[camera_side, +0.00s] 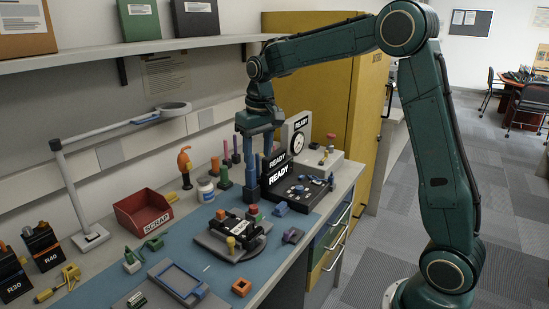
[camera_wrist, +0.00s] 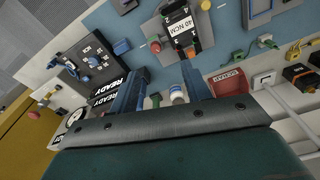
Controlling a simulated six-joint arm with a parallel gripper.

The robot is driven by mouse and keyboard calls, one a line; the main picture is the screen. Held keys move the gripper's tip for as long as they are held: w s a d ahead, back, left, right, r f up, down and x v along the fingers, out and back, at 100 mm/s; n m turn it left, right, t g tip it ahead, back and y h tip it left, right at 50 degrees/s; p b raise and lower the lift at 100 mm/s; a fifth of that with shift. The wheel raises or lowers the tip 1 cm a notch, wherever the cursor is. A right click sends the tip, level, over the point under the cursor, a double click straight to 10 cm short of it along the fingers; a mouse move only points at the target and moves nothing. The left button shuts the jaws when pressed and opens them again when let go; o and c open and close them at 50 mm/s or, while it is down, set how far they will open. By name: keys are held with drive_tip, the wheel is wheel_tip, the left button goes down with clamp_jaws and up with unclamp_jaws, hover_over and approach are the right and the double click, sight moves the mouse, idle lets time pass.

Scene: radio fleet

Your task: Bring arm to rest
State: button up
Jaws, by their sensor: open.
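My gripper (camera_side: 251,192) points down over the bench, beside the black READY box (camera_side: 281,176). In the wrist view my gripper (camera_wrist: 160,80) shows two blue fingers spread apart with nothing held between them. My green arm arches in from the right in the side view. A grey fixture (camera_side: 230,238) with a black device and red and yellow knobs sits on the blue mat in front of the gripper. It also shows in the wrist view (camera_wrist: 181,24), with a "40 NCM" label. I cannot tell the exact height of the fingertips above the bench.
A red SCRAP bin (camera_side: 143,212), a white jar (camera_side: 206,190) and an orange-handled tool (camera_side: 185,166) stand behind the mat. A lamp-like stand (camera_side: 90,236) is at left. A dial gauge (camera_side: 299,142) stands beyond the gripper. A shelf (camera_side: 130,53) runs above; a yellow cabinet (camera_side: 325,75) stands behind the arm.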

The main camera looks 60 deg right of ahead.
drive_tip(key=s+a+r+n+t, duration=0.1)
drive_tip(key=s+a, duration=0.2)
drive_tip(key=s, duration=0.6)
drive_tip(key=s+a+r+n+t, duration=0.1)
drive_tip(key=s+a+t, duration=0.1)
drive_tip(key=s, duration=0.7)
drive_tip(key=s+a+r+t, duration=0.1)
drive_tip(key=s+a, duration=0.3)
drive_tip(key=s, duration=0.6)
drive_tip(key=shift+r+n+t, duration=0.2)
drive_tip(key=shift+n+t, duration=0.1)
drive_tip(key=shift+n, duration=0.1)
